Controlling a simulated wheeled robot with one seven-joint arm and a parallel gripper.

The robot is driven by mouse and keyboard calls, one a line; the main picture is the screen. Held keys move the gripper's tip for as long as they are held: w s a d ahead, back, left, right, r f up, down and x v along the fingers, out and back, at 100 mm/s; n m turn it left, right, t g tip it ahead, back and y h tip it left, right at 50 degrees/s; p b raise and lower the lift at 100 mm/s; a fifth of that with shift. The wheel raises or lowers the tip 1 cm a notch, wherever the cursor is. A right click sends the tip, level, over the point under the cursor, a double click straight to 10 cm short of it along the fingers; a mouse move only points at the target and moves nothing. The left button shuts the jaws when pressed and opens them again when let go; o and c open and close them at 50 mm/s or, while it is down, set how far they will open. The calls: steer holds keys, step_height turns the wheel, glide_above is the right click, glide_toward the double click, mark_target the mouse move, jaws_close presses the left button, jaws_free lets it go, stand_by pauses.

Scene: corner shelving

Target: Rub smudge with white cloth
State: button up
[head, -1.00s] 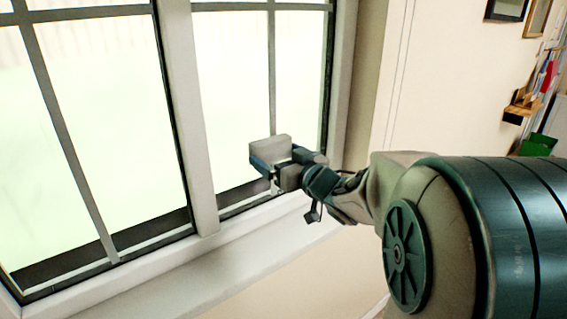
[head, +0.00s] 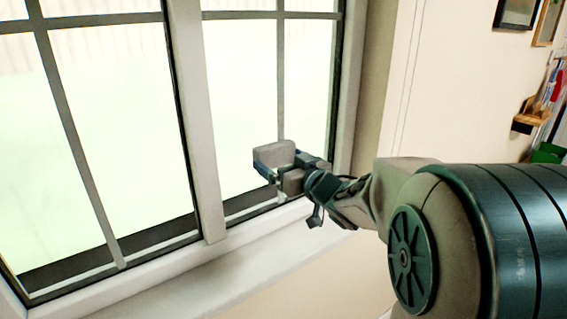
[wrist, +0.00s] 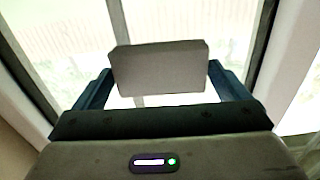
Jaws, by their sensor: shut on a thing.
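My gripper (head: 272,170) is shut on the white cloth (head: 275,154), which looks like a pale grey folded block. In the wrist view the cloth (wrist: 160,68) sits between the two blue fingers and faces the window pane. In the head view the gripper is in front of the lower part of the right-hand window (head: 240,105). I cannot tell whether the cloth touches the glass. No smudge can be made out on the bright panes.
A pale window sill (head: 185,278) runs below the gripper. A wide white post (head: 197,120) parts the two windows, and dark bars cross the panes. On the right wall are picture frames (head: 517,12) and a small wooden shelf (head: 531,116).

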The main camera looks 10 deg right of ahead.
mark_target(291, 155)
steer(key=shift+x, duration=0.75)
steer(key=shift+w+d+p, duration=0.2)
steer(key=shift+w+d, duration=0.05)
steer(key=shift+d, duration=0.4)
steer(key=shift+w+d+p, duration=0.2)
steer(key=shift+d+p, duration=0.05)
steer(key=shift+d, duration=0.35)
steer(key=shift+w+d+p, duration=0.2)
steer(key=shift+w+d, duration=0.05)
steer(key=shift+d, duration=0.4)
steer(key=shift+w, duration=0.1)
steer(key=shift+a, duration=0.15)
steer(key=shift+s+a+r+b, duration=0.1)
steer(key=shift+s+a+b, duration=0.25)
steer(key=shift+a, duration=0.6)
steer(key=shift+s+a+b, duration=0.3)
steer(key=shift+s+a, duration=0.1)
steer(key=shift+a, duration=0.5)
